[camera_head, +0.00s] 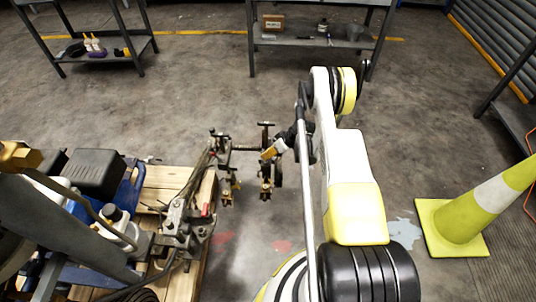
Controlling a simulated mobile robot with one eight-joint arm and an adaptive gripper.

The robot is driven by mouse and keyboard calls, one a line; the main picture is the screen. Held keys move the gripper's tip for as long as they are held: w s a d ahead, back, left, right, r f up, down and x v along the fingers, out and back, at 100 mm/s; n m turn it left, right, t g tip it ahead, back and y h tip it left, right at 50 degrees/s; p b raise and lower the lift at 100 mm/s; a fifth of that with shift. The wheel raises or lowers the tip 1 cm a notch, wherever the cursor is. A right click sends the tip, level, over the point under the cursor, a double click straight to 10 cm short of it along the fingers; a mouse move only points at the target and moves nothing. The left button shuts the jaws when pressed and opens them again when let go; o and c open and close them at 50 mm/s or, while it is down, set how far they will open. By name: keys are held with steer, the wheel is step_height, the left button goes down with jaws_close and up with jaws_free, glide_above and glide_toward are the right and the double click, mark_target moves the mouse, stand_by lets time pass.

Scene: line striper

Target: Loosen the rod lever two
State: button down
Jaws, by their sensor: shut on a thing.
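The line striper (95,175) stands at the left, with a metal rod (243,148) reaching out from its front toward the middle of the picture. Two upright clamp assemblies sit on this rod: a left one (226,180) and a right one (266,186), each with brass-coloured parts low down. My gripper (273,151) comes from the right and is at the upper part of the right assembly. It is shut on what looks like the rod lever there. The lever is small and mostly hidden by the fingers, so its angle cannot be told.
A wooden pallet (165,185) lies under the striper. A yellow and white cone (470,215) stands at the right. Metal shelves stand at the back left (105,55) and back middle (300,45). The floor beyond the rod is clear.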

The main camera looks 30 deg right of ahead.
steer(key=shift+s, duration=0.1)
steer(key=c, duration=1.3)
jaws_free()
steer(key=v, duration=1.2)
